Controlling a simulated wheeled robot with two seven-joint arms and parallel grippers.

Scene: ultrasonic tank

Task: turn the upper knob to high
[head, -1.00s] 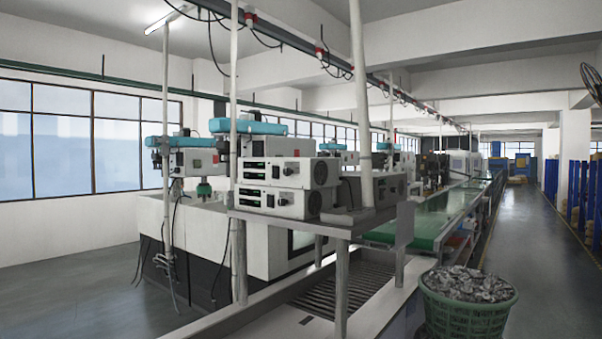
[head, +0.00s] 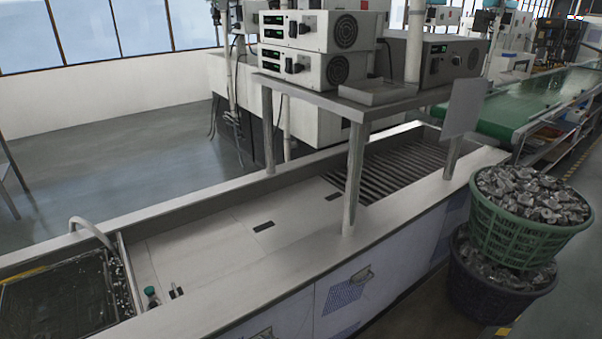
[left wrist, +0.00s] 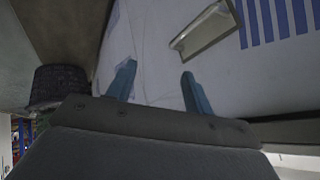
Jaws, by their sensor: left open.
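Two white control boxes are stacked on a grey shelf in the head view, the upper box (head: 328,30) on the lower box (head: 310,65). The upper box has a green-lit display and a dark upper knob (head: 304,28) on its front. The lower box has a similar lower knob (head: 295,67). The knobs' pointer settings are too small to read. My left gripper (left wrist: 157,80) shows only in the left wrist view. Its two blue fingers are apart with nothing between them, in front of a pale cabinet panel with a handle (left wrist: 205,28). My right gripper is in neither view.
The grey shelf (head: 350,108) stands on legs over the long tank counter (head: 215,262). Another box (head: 452,60) is on its right. A green basket of metal parts (head: 530,235) sits on a dark basket (head: 500,290) at right. The floor at left is largely clear.

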